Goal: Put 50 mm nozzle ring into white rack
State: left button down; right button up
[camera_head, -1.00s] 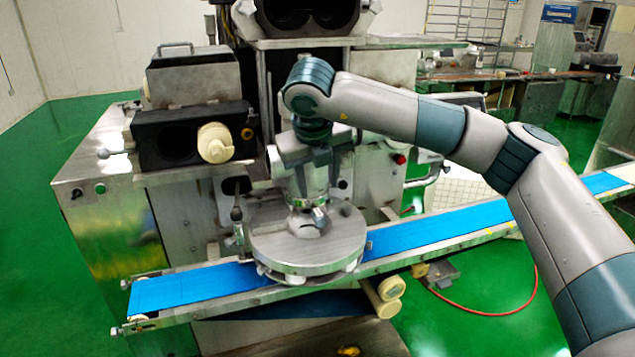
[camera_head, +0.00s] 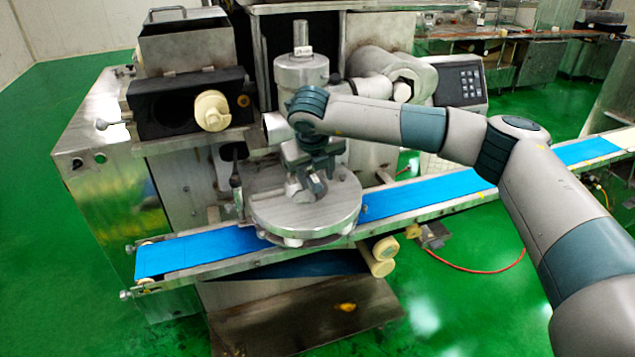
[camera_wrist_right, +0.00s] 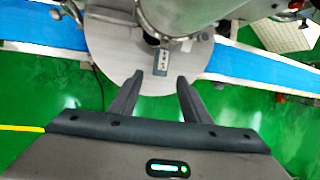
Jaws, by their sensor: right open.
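My right gripper (camera_head: 316,187) is above the round metal disc (camera_head: 335,213) at the front of the machine. In the right wrist view the two fingers of the right gripper (camera_wrist_right: 157,88) are apart with nothing between them. They point at the disc (camera_wrist_right: 110,55) and a small grey block (camera_wrist_right: 161,62) on it, just beyond the fingertips. I cannot make out a separate 50 mm nozzle ring. A whitish grid-patterned object (camera_wrist_right: 283,36) shows at the top right of the wrist view; I cannot tell whether it is the white rack. My left gripper is not in view.
A blue conveyor belt (camera_head: 185,256) passes under the disc from lower left to upper right. A vertical metal cylinder (camera_head: 301,70) and a control panel (camera_head: 460,85) stand behind my right arm. A metal plate (camera_head: 300,315) lies low in front. Green floor is open at left.

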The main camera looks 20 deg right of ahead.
aim_at(317, 185)
jog(key=p+x, duration=0.1)
jog(key=x, duration=0.4)
jog(key=shift+p, duration=0.3)
jog(key=shift+w+d+f, duration=0.1)
jog(key=shift+w+f, duration=0.2)
jog(key=shift+f, duration=0.35)
grip_shut()
